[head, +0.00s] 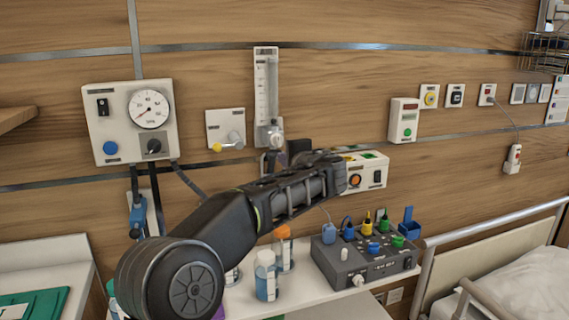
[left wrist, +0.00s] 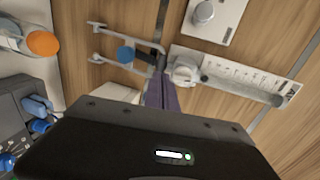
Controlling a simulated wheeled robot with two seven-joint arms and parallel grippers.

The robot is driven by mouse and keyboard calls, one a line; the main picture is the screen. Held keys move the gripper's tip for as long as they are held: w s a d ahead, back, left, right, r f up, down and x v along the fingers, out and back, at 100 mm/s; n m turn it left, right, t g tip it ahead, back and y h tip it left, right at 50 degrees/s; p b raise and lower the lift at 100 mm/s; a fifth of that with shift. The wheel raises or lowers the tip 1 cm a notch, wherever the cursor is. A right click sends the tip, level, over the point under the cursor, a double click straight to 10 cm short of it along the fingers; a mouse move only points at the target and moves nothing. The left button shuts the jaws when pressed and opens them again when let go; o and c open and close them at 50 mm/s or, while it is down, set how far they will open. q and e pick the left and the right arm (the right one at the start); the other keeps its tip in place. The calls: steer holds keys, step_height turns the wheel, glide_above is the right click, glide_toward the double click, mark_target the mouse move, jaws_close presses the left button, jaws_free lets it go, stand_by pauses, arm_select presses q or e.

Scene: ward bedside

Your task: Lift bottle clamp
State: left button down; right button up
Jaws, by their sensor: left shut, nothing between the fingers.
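The bottle clamp, a two-pronged grey metal fork, shows in the left wrist view (left wrist: 128,42) against the wood wall, with a blue round knob (left wrist: 125,54) between its prongs. It sits beside the lower end of the flowmeter (left wrist: 235,82). In the head view the clamp is mostly hidden behind my left arm. My left gripper (head: 318,160) is at the wall just below and right of the flowmeter (head: 267,90). It is shut and empty; its fingertips are hard to make out. My right gripper is not in view.
A gauge panel (head: 131,122) is at left, a white switch box (head: 366,170) right of my gripper, and a bed rail (head: 490,232) at far right.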

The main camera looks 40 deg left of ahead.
arm_select(q)
steer(key=b+v, duration=0.1)
steer(key=v, duration=0.7)
steer(key=shift+s+d+r+b, duration=0.15)
steer(key=shift+d+r+b, duration=0.15)
steer(key=shift+r, duration=0.2)
